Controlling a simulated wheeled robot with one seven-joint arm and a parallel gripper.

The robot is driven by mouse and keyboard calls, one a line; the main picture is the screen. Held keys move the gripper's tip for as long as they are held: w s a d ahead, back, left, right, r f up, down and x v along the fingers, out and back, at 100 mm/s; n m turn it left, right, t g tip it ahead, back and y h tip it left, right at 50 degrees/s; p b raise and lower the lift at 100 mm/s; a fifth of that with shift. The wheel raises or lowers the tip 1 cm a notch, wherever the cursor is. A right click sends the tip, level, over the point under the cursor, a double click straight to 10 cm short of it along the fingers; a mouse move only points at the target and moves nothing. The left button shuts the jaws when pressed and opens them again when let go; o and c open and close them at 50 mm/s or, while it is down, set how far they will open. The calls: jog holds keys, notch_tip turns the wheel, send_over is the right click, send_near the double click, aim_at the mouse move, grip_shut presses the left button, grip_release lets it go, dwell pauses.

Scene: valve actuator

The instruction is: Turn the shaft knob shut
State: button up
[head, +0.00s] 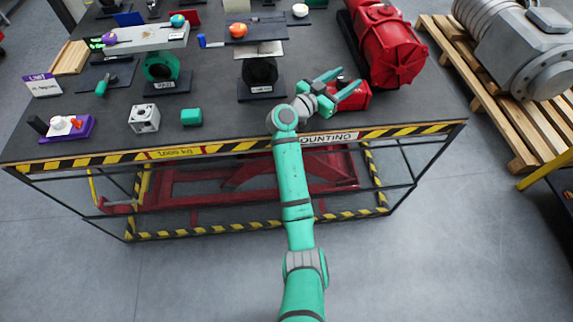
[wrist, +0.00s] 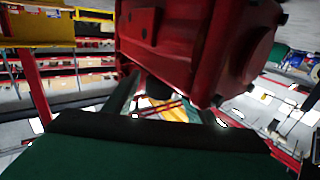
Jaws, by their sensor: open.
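A red actuator box (head: 353,97) sits at the bench's front right, beside a large red cylinder (head: 390,48). My gripper (head: 346,80) is open, its teal fingers spread over the upper left of the box. In the wrist view the red box (wrist: 180,42) fills the upper middle, very close. My gripper (wrist: 165,98) shows there as two dark fingers below the box, apart. A dark round part lies between them under the box; I cannot tell if it is the shaft knob or if the fingers touch it. The knob is not clearly visible in the head view.
The dark workbench (head: 215,100) has a striped front edge. A teal block (head: 191,117), a white cube (head: 145,118) and black stands (head: 260,78) are left of my arm. A wooden pallet (head: 490,90) with a grey motor (head: 520,50) stands at right.

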jog(key=shift+s+d+n+t+y, duration=0.1)
jog(key=shift+d+n+t+y, duration=0.1)
jog(key=shift+n+t+y, duration=1)
jog(key=shift+a+n+t+y, duration=0.15)
jog(key=shift+n+t+y, duration=0.9)
jog(key=shift+y, duration=0.35)
jog(key=v, duration=1.1)
jog(key=s+a+f+n+y, duration=0.2)
jog(key=s+a+f+y, duration=0.3)
jog(key=s+a+f, duration=0.7)
jog(key=shift+a+f+t, duration=0.35)
jog(key=shift+a+f, duration=0.05)
jog(key=shift+a, duration=0.45)
